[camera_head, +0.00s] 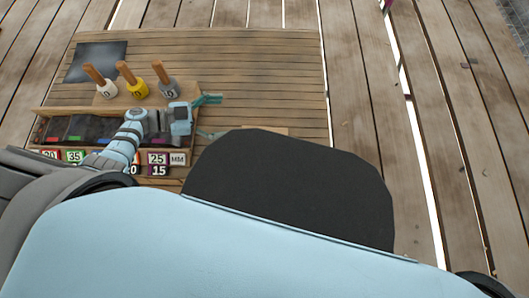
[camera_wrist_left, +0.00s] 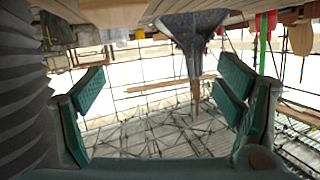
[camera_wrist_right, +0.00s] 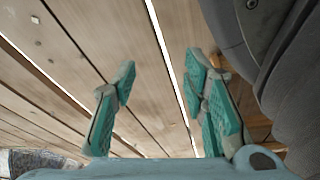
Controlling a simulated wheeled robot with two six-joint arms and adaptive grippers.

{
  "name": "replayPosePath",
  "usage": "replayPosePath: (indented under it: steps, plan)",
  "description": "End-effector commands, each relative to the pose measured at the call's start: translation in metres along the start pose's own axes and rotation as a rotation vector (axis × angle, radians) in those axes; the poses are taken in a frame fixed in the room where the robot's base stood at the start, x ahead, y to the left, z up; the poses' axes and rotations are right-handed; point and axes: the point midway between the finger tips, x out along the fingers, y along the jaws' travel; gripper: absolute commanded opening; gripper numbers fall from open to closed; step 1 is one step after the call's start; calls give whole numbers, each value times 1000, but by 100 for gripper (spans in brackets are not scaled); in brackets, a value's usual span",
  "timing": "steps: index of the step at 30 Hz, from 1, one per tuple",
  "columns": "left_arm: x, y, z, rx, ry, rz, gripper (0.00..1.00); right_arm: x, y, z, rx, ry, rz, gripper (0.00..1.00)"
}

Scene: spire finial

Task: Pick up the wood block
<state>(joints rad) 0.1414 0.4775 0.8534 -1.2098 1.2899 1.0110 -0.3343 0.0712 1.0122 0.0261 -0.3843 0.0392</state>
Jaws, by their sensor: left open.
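A tan wooden piece (camera_head: 265,131) on the workbench shows only a thin edge in the head view, behind my dark body part. I cannot tell whether it is the wood block. My left gripper (camera_head: 212,117) is open and empty over the bench, left of that piece. In the left wrist view its fingers (camera_wrist_left: 164,75) are apart, with nothing between them and a grey cone-shaped spire (camera_wrist_left: 195,32) beyond. My right gripper (camera_wrist_right: 160,75) is open and empty in the right wrist view, with plank floor beyond its fingers. It is hidden in the head view.
Three wooden-handled tools with white (camera_head: 108,87), yellow (camera_head: 137,88) and grey (camera_head: 170,88) heads stand behind my left forearm. A dark sheet (camera_head: 95,61) lies at the back left. A compartment tray (camera_head: 60,128) has number labels in front. The bench's back right (camera_head: 270,75) is clear.

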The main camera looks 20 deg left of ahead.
Motion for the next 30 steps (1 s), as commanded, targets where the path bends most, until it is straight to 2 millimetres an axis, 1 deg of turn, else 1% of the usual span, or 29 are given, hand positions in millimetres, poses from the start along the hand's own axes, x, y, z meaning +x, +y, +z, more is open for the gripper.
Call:
replayPosePath:
  steps: [1, 3, 5, 8, 12, 15, 20, 22, 27, 30]
  plan:
    - [0, 8, 21, 7, -24, 105, 86, 27, -2, 1, 4, 14, -2, 40]
    - [-7, 19, 25, -5, -62, 219, 86, 33, -3, -4, 8, 26, -5, 40]
    - [-7, 25, 26, -15, -83, 270, 86, 33, -2, -7, 13, 29, -5, 40]
    - [10, 33, 24, -20, -89, 290, 86, 28, -2, -14, 8, 28, -6, 40]
    - [48, 44, 27, -18, -86, 289, 86, 20, -4, -28, -9, 19, -7, 40]
    - [67, 49, 28, -18, -87, 287, 86, 12, -5, -36, -21, 10, -8, 40]
    - [82, 52, 29, -19, -87, 287, 86, 4, -6, -43, -32, 1, -9, 40]
    - [90, 54, 30, -17, -87, 287, 86, -2, -7, -49, -39, -1, -9, 40]
    - [115, 59, 33, -18, -85, 287, 86, -26, -10, -61, -64, -19, -10, 40]
    - [124, 61, 33, -19, -87, 285, 86, -36, -11, -63, -73, -28, -10, 40]
